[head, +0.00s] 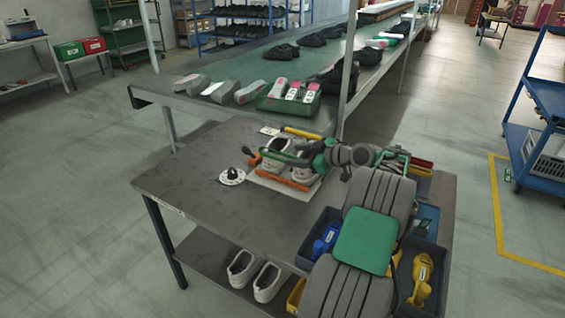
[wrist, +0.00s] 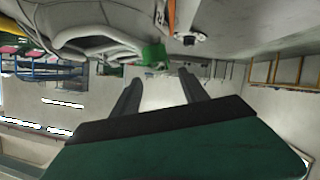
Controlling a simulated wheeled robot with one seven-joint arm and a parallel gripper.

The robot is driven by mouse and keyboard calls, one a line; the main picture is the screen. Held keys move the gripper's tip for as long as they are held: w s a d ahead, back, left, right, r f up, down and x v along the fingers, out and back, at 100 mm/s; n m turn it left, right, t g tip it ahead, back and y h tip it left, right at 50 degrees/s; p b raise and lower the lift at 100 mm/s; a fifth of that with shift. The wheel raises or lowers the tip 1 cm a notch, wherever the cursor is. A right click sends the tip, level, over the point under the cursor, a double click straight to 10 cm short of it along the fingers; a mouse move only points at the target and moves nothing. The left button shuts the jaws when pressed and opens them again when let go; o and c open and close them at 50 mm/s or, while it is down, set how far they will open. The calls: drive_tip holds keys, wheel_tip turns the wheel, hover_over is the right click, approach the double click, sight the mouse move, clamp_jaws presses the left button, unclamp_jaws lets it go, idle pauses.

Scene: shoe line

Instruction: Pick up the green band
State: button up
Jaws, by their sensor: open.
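The green band (head: 282,156) shows as a thin green strip across a pair of pale shoes (head: 305,170) on a light board (head: 262,181). In the wrist view, a small green block that looks like the end of the band (wrist: 153,55) shows just beyond my fingertips, beside a pale shoe (wrist: 92,38). My gripper (wrist: 159,76) is open, its two dark fingers apart, with nothing seen between them. In the head view my arm reaches over the table to the shoes from the right and partly hides them.
The board lies on a grey table (head: 195,185). An orange band (head: 282,181) lies in front of the shoes and a yellow band (head: 301,132) behind. A white disc with a dark knob (head: 232,177) stands left. Blue bins (head: 310,244) are at the right front. The table's left side is clear.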

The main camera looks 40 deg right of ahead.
drive_tip(key=x, duration=0.6)
drive_tip(key=shift+w+a+f, duration=0.15)
drive_tip(key=shift+a, duration=0.05)
drive_tip(key=shift+c, duration=0.4)
clamp_jaws()
